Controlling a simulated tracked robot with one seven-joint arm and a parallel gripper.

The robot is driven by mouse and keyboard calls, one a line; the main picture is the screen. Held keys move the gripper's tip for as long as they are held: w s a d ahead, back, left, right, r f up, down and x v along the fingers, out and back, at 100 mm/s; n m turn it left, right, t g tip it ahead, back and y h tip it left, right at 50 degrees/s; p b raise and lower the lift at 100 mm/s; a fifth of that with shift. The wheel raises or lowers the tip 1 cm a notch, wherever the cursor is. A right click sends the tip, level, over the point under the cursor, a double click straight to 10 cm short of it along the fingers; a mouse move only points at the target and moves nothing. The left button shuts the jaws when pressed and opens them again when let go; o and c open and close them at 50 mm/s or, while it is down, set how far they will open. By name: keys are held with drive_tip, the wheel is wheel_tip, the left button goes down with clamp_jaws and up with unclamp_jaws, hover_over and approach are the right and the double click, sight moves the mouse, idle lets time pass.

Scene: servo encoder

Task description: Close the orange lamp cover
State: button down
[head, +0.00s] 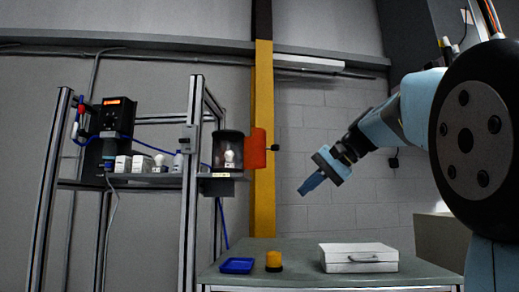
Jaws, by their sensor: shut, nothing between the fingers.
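The orange lamp cover (257,148) stands swung open at the right side of a dark lamp housing (216,150) on the metal frame. A black knob sticks out from the cover's right edge. A white bulb (229,158) shows inside the open housing. My gripper (309,186) is to the right of the cover and a little lower, apart from it, in free air above the table. It points down and left, and its fingers are shut with nothing held.
A table (300,252) below carries a blue tray (237,265), a small yellow-and-black object (274,261) and a white case (358,257). A yellow post (264,200) rises behind the cover. Small white boxes (130,163) line the shelf at left. Space between gripper and cover looks clear.

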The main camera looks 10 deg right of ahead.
drive_tip(key=w+d+r+n+y, duration=0.1)
drive_tip(key=w+d+r+y, duration=0.15)
drive_tip(key=d+r, duration=0.4)
drive_tip(key=w+d+r+n+y, duration=0.2)
drive_tip(key=d+r+y, duration=0.15)
drive_tip(key=r, duration=0.65)
drive_tip(key=s+f+x, duration=0.1)
drive_tip(key=s+x, duration=0.1)
drive_tip(key=x, duration=1)
drive_tip(key=shift+a+h, duration=0.3)
drive_tip(key=shift+a, duration=0.35)
drive_tip(key=shift+f, duration=0.1)
